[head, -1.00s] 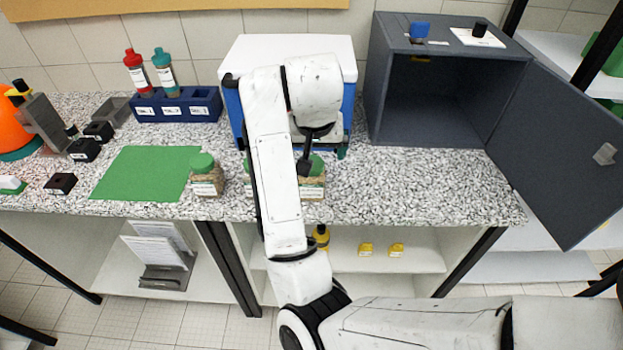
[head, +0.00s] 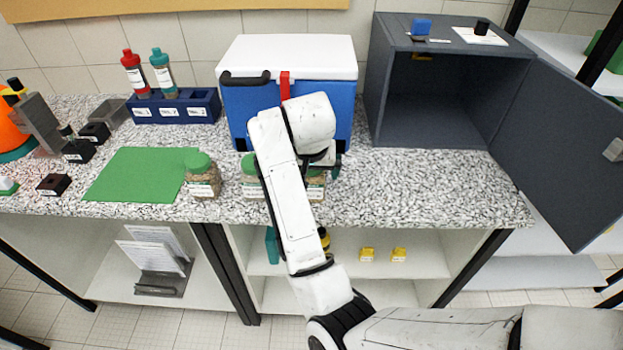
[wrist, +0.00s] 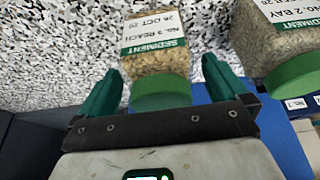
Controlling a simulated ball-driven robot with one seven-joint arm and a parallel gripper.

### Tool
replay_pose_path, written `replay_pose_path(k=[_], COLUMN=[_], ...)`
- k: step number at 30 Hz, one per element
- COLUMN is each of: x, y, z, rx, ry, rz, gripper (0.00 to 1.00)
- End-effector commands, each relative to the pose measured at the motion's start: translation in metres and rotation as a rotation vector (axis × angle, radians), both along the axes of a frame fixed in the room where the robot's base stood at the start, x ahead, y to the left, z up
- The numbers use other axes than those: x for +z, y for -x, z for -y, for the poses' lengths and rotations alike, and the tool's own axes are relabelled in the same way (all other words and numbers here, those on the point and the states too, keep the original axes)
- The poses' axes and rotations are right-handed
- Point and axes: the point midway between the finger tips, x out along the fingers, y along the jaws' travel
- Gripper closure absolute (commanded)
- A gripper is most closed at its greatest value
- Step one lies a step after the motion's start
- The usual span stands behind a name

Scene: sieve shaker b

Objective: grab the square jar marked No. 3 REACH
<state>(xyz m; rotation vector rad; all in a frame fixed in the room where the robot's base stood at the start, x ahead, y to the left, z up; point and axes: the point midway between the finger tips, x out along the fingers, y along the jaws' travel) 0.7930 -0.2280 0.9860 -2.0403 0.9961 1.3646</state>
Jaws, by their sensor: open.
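The square jar marked No. 3 REACH (wrist: 160,52) shows in the wrist view, with a green lid (wrist: 160,90), tan grainy contents and a green-and-white label. In the head view it appears to be the rightmost jar (head: 316,190), partly hidden by my arm. My gripper (wrist: 160,78) is open, with a teal finger on each side of the jar's lid and visible gaps between. In the head view my gripper (head: 326,165) is at this jar, mostly hidden behind my wrist. A second jar, No. 2 BAY (wrist: 290,38), stands close by at the right of the wrist view.
Another jar (head: 202,180) stands on the left by a green mat (head: 140,175). A blue cooler with a white lid (head: 287,60) stands right behind the jars. An open dark cabinet (head: 425,105) is at the right. The speckled counter right of the jars is clear.

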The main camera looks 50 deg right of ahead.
Motion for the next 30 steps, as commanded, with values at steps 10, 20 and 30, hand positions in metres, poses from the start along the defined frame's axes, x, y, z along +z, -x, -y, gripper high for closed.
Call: replay_pose_path(k=[10, 20, 30], x=[-0.0040, -0.0037, -0.0036], y=[-0.0009, -0.0009, -0.0009], z=[0.0013, 0.0012, 0.0012], rx=[0.000, 0.000, 0.000], ry=[0.001, 0.001, 0.001], rz=[0.001, 0.001, 0.001], gripper=[0.05, 0.36, 0.69])
